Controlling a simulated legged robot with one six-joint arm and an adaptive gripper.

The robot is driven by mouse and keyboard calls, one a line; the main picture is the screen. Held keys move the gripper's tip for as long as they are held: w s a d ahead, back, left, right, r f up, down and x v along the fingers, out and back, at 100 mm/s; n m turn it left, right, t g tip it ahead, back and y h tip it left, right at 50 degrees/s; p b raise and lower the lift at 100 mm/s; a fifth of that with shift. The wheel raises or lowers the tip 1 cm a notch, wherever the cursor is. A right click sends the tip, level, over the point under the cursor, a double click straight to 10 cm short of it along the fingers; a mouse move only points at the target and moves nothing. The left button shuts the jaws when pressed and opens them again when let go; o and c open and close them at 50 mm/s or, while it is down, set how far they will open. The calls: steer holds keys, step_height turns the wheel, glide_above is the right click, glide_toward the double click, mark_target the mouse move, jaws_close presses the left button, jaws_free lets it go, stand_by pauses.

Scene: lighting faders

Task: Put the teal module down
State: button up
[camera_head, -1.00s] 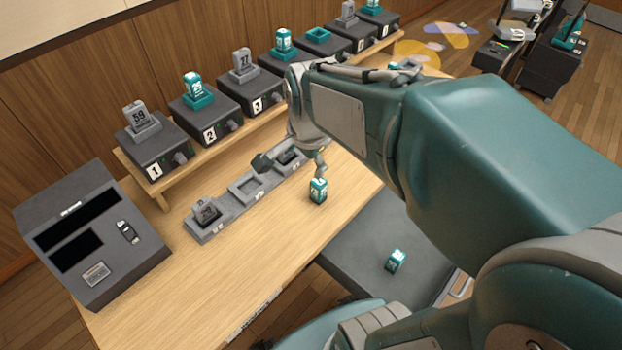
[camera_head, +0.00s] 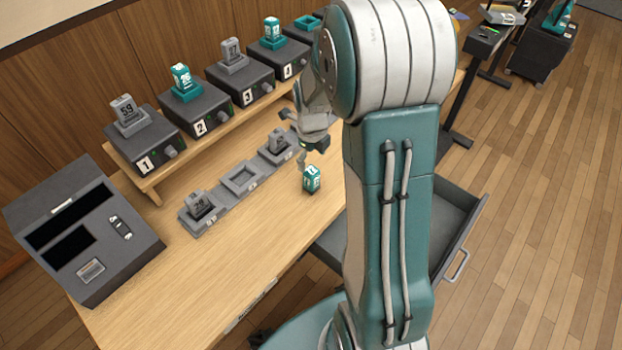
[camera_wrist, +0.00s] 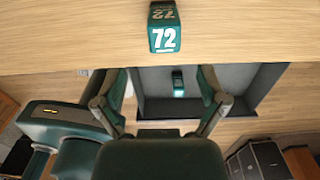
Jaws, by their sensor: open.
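A teal module (camera_head: 311,179) with white digits stands on the wooden table, in front of the grey holder row. In the wrist view the same teal module (camera_wrist: 164,29) shows the number 72 and lies beyond my fingertips, apart from them. My gripper (camera_wrist: 163,88) is open, with nothing between its fingers. In the head view my gripper (camera_head: 303,158) is just above and behind the module, partly hidden by my arm. Another teal module (camera_wrist: 178,84) lies in the open drawer (camera_wrist: 213,110); my arm hides it in the head view.
A raised shelf (camera_head: 196,151) carries several dark fader boxes with grey and teal modules. The grey holder row (camera_head: 217,202) has an empty middle slot. A dark console (camera_head: 84,235) stands at the left. The table front is clear.

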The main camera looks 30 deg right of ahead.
mark_target(311, 170)
steer(key=f, duration=0.5)
steer(key=w+f, duration=0.1)
steer(key=f, duration=0.2)
steer(key=shift+d, duration=0.15)
steer(key=shift+s, duration=0.1)
jaws_close()
